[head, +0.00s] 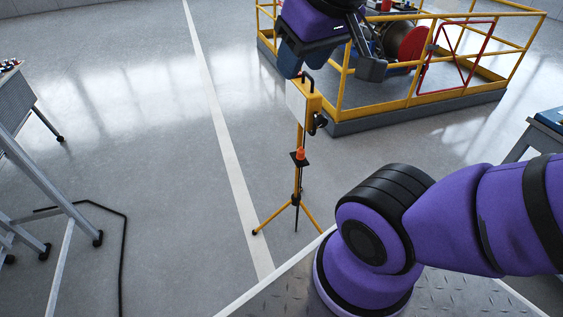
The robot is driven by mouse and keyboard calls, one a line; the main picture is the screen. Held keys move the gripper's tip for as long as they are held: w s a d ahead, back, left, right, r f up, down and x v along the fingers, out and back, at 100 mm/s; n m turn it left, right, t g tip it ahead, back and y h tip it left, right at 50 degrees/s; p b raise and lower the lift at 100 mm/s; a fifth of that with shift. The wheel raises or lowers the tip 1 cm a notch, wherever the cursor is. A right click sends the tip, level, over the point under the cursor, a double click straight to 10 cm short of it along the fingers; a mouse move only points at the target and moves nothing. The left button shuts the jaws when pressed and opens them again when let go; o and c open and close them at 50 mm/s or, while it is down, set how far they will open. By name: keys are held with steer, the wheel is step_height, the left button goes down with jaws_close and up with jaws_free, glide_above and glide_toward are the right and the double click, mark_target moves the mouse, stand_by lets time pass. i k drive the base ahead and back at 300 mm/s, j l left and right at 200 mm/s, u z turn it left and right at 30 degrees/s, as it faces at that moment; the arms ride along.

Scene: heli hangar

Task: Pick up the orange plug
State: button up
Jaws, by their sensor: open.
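The orange plug (300,153) is a small upright piece on a little black shelf (299,162) on the yellow tripod stand (297,185). It stands free in front of the yellow pole. My gripper (330,70) is at the top of the head view, its jaws apart, in line with the top of the stand and well above the plug in the picture. I see nothing held between the jaws. Its distance from the stand is hard to tell.
The stand's head carries a pale panel (296,99), a yellow box and a black hook. A yellow railed platform (400,108) with a red drum stands behind. A grey wheeled cart (32,100) and a black floor cable (124,245) are at left. The grey floor around the tripod is clear.

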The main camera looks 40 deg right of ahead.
mark_target(300, 156)
steer(key=z, duration=0.95)
steer(key=u, duration=2.55)
steer(key=k+l, duration=0.25)
steer(key=l, duration=0.25)
steer(key=k+l, duration=0.3)
steer(key=l, duration=0.15)
steer(key=k+l, duration=0.25)
steer(key=l, duration=0.25)
steer(key=k+l+u, duration=0.1)
steer(key=k+l, duration=0.15)
steer(key=l, duration=0.2)
steer(key=k+l, duration=0.3)
steer(key=l, duration=0.95)
steer(key=k, duration=0.05)
